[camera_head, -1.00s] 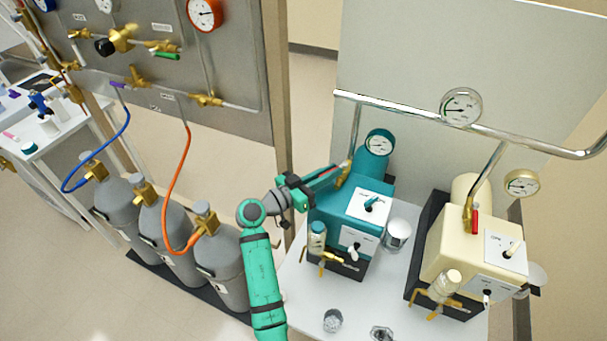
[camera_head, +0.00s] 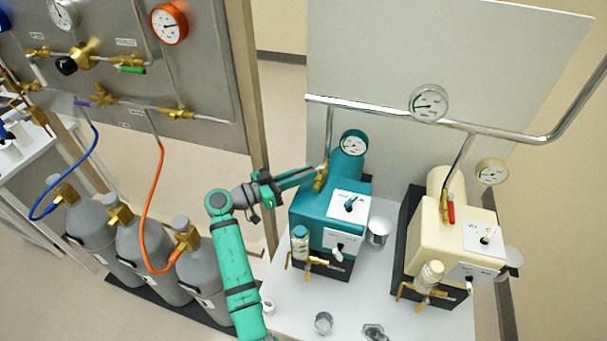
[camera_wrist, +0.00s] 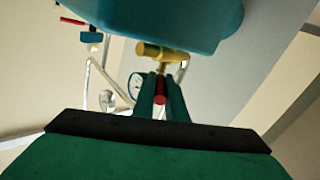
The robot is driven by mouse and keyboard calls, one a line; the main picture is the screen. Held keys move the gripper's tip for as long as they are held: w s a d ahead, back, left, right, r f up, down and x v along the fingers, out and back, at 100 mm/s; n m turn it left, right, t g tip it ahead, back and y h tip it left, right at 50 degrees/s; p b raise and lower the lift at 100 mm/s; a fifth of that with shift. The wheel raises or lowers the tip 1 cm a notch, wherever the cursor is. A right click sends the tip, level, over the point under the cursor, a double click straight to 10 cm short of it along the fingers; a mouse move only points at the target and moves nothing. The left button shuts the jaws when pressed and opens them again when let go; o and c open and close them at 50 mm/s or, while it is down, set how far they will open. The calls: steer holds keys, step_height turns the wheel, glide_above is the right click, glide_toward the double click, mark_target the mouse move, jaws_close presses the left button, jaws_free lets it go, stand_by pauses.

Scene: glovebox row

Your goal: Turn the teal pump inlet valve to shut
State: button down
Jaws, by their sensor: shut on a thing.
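The teal pump (camera_head: 333,209) stands on the white table, with a round gauge on its motor end. Its brass inlet valve (camera_head: 320,178) sits at the foot of the vertical pipe on the pump's left; the brass body also shows in the wrist view (camera_wrist: 162,53). My gripper (camera_head: 309,172) reaches in from the left and its fingertips are at this valve. In the wrist view my gripper (camera_wrist: 160,90) is shut on the red valve handle (camera_wrist: 160,99), which points out from the brass body between the two fingers. The fingers hide part of the handle.
A cream pump (camera_head: 458,232) stands to the right, its red-handled valve (camera_head: 451,212) upright along its pipe. A silver manifold pipe (camera_head: 385,111) runs above both pumps. Grey gas cylinders (camera_head: 145,245) stand left of my arm. Small items lie on the table (camera_head: 290,290) at the front.

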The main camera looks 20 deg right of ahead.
steer(key=c, duration=1.8)
jaws_free()
steer(key=shift+f, duration=0.1)
steer(key=a, duration=1)
steer(key=shift+s+a, duration=0.4)
steer(key=shift+c, duration=0.6)
